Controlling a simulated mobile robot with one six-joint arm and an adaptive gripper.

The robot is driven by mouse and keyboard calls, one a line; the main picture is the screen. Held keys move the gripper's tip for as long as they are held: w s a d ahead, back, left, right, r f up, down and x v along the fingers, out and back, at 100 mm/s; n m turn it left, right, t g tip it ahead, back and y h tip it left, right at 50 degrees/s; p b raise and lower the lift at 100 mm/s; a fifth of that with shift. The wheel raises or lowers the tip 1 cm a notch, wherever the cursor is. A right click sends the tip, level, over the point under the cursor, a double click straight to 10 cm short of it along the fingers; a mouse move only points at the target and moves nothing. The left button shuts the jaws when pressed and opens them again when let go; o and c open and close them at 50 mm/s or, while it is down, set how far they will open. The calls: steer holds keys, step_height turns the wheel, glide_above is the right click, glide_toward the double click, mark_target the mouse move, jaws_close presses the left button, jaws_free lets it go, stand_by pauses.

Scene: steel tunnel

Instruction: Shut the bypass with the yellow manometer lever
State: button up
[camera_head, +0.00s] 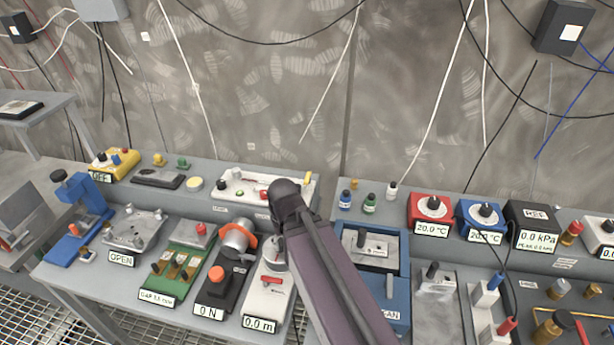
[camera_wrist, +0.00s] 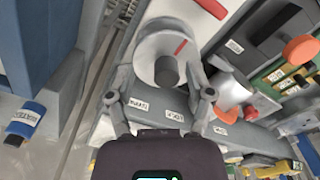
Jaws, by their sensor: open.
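A small yellow lever-like part (camera_head: 308,178) stands upright at the right end of a white panel (camera_head: 228,188) at the back of the bench. I cannot tell for sure that it is the manometer lever. The panel also bears small black, green and red parts, and my arm covers some of its front. In the wrist view my gripper (camera_wrist: 160,95) is open, its fingers spread on either side of a round grey dial (camera_wrist: 150,50) with a dark knob and a red mark. Nothing is held. In the head view my arm hides the gripper.
A white device with a red lever (camera_head: 271,281) reads 0.0 m. A yellow box (camera_head: 115,165) marked OFF is far left. Devices crowd the bench on both sides of my arm.

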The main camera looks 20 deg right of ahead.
steer(key=shift+w+d+r, duration=0.1)
steer(key=shift+w+r, duration=0.1)
steer(key=shift+w, duration=0.1)
steer(key=c, duration=0.7)
steer(key=w+d+r+n+p, duration=0.1)
steer(key=w+r+n+p, duration=0.1)
steer(key=w, duration=0.1)
steer(key=w+d+r+n+y+p, duration=0.1)
steer(key=w+d+r+p, duration=0.1)
steer(key=w, duration=0.2)
steer(key=w+d+r+n+t+p, duration=0.1)
steer(key=w+r+n+p, duration=0.1)
steer(key=w, duration=0.2)
steer(key=shift+d+r+n+y+p, duration=0.25)
steer(key=shift+d+n+y+p, duration=0.05)
steer(key=shift+y, duration=0.1)
jaws_close()
steer(key=w+d+r+n+t+y+p, duration=0.1)
steer(key=w+d+r+n+p, duration=0.4)
steer(key=w, duration=0.5)
steer(key=shift+d+r+n, duration=0.3)
steer(key=shift+d+r, duration=0.25)
steer(key=shift+d, duration=0.5)
